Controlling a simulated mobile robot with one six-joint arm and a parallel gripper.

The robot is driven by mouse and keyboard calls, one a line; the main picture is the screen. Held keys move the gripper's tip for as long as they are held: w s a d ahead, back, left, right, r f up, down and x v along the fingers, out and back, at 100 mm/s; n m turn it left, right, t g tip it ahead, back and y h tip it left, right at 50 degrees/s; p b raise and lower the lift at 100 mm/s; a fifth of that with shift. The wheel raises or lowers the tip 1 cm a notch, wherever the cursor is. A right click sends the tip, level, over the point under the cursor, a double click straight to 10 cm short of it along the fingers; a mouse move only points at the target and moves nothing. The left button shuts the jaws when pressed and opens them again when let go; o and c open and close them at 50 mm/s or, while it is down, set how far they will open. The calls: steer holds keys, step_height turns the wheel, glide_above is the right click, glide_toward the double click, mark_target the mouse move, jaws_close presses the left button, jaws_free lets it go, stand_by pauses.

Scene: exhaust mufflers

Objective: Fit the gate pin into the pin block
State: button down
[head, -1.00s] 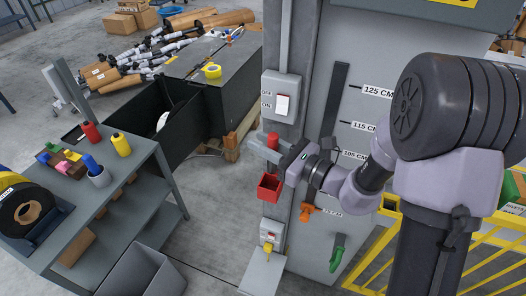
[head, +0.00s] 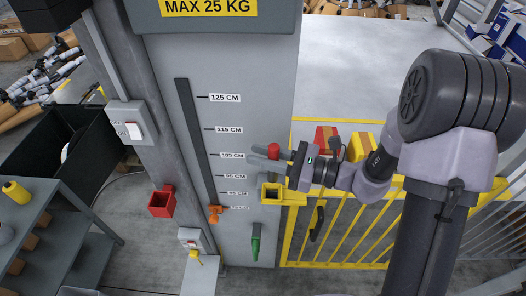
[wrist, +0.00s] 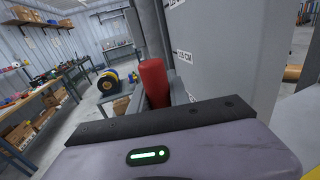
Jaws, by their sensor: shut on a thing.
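The gate pin (head: 273,151), with a red cylindrical head, stands upright between the jaws of my gripper (head: 264,158). In the wrist view the red head of the gate pin (wrist: 153,82) rises beyond the gripper's dark edge. My gripper is shut on it. The yellow pin block (head: 271,193), with a dark opening, is at the gate's left end, just below the gripper in the head view. The pin's lower part is mostly hidden by the jaws, so I cannot tell whether its tip touches the block.
An empty-looking red holder (head: 161,203) is on the post at left. The grey panel with its height scale (head: 180,140) stands behind the gripper. The yellow gate (head: 345,230) runs right. An orange clamp (head: 214,213) and a green handle (head: 256,242) are on the panel's lower part.

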steer(key=shift+f+b, duration=4.4)
steer(key=shift+f, duration=0.75)
steer(key=c, duration=1.1)
jaws_free()
steer(key=shift+c, duration=0.2)
steer(key=shift+d, duration=0.15)
steer(key=p+v, duration=0.3)
steer(key=v, duration=1.4)
steer(key=shift+s, duration=0.1)
